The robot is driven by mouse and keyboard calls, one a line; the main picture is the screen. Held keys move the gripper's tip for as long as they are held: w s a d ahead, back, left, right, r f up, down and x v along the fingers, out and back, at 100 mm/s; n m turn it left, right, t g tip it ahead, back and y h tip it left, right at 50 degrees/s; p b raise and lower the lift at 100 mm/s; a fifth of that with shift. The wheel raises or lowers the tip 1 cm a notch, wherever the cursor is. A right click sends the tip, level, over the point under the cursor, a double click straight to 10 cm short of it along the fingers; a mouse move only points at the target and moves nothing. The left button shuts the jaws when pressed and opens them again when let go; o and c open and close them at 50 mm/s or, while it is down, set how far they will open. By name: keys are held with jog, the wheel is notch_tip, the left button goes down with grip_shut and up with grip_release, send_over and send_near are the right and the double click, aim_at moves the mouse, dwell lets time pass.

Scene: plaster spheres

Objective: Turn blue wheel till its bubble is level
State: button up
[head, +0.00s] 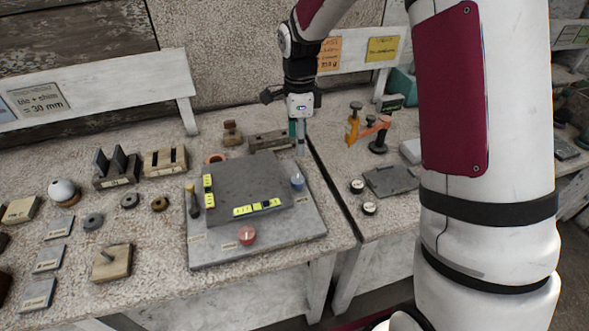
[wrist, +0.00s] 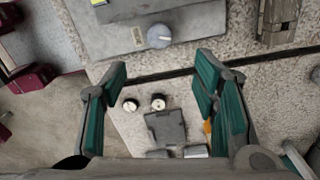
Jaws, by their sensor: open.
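The blue wheel (head: 298,182) sits at the right edge of a grey slab (head: 240,172) on a larger base plate (head: 215,256). In the wrist view the wheel (wrist: 159,37) looks grey-blue, with a pale mark. Two yellow bubble vials lie on the slab: one along its left edge (head: 208,190), one along its front edge (head: 257,208). Their bubbles are too small to read. A red wheel (head: 247,235) sits at the front. My gripper (head: 298,143) is open and empty above and behind the blue wheel; in the wrist view its fingers (wrist: 162,67) are apart from the wheel.
A dark-handled tool (head: 192,203) stands at the plate's left. A gap between tables runs to its right. Beyond it are two small round dials (head: 357,186), a grey block (head: 392,181) and an orange clamp (head: 353,128). A wooden block (head: 268,140) lies behind the slab.

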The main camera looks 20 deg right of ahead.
aim_at(298, 178)
notch_tip(298, 178, down, 14)
jog(key=shift+r+p, duration=0.15)
jog(key=shift+p, duration=0.65)
jog(key=c, duration=1.2)
